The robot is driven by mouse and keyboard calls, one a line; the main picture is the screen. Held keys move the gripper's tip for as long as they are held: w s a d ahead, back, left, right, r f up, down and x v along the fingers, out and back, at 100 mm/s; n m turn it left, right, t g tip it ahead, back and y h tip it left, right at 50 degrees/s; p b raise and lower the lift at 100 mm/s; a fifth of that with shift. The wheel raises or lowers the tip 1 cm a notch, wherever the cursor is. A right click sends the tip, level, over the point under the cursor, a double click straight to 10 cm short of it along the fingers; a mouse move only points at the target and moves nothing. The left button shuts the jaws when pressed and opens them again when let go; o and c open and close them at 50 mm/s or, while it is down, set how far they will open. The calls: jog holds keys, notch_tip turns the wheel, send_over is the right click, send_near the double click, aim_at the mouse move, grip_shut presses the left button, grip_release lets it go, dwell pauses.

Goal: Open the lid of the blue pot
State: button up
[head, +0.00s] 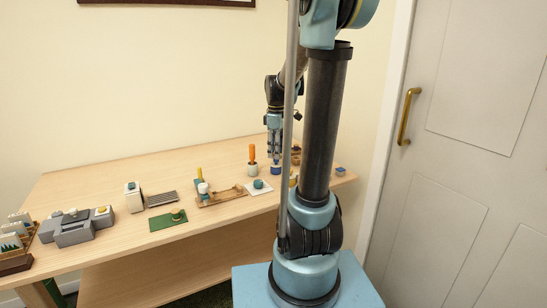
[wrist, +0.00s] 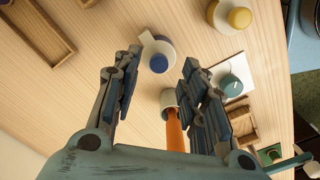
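The blue pot (head: 275,170) stands on the wooden table, just below my gripper (head: 274,153) in the head view. In the wrist view the blue pot (wrist: 163,44) is seen from above, with a pale rim or handle part on its left and a dark blue knob (wrist: 159,63) on top. The lid looks seated on the pot. My gripper (wrist: 160,62) is open and empty, its fingers apart on either side of the pot's knob in that view. I see no contact with the pot; the exact height gap cannot be told.
An orange-handled tool (head: 252,152) stands in a small cup close by. A teal-lidded item (head: 258,184) sits on a white mat. A yellow-knobbed pot (wrist: 236,17) and wooden tray (wrist: 37,30) are also near. The table (head: 110,175) has free room at the back left.

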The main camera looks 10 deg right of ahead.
aim_at(276, 162)
jog(key=shift+f, duration=1.3)
grip_shut()
jog(key=shift+a, duration=0.25)
jog(key=shift+d, duration=0.15)
